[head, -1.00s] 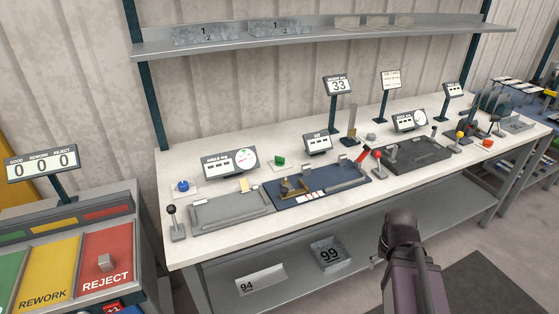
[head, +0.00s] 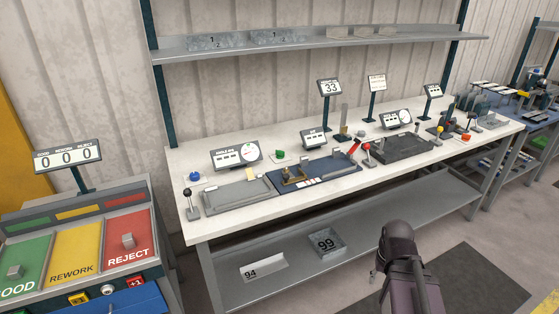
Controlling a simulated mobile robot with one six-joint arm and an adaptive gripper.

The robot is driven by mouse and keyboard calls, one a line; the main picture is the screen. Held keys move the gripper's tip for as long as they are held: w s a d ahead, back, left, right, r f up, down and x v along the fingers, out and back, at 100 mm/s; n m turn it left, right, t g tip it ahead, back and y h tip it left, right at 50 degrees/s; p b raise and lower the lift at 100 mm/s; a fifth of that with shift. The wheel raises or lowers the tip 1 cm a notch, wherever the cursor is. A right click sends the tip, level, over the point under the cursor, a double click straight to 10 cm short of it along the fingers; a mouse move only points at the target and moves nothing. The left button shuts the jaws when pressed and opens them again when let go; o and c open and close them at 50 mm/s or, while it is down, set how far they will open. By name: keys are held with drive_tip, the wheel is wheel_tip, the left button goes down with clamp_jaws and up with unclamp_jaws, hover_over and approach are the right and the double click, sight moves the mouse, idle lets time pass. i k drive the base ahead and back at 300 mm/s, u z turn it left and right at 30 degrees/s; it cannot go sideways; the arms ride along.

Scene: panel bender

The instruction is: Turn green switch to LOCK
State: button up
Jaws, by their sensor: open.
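The green switch (head: 279,155) is a small green knob on a pale plate on the white workbench. It sits behind the blue fixture plate, between the angle gauge display (head: 237,157) and a small tilted display (head: 314,138). It is too small to read its labels or tell which way it points. A dark purple part of my arm (head: 405,265) rises at the lower right, well in front of the bench. My gripper's fingers do not show.
The white bench (head: 185,160) carries a grey plate (head: 237,194), a blue fixture (head: 318,180), several coloured-knob levers and displays. A shelf (head: 330,47) hangs above. A sorting stand with a red REJECT panel (head: 127,255) is at left. Floor is open in front.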

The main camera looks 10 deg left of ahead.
sight(281, 155)
drive_tip(key=k, duration=0.75)
drive_tip(key=u, duration=0.5)
drive_tip(key=i, duration=2)
drive_tip(key=z, duration=0.35)
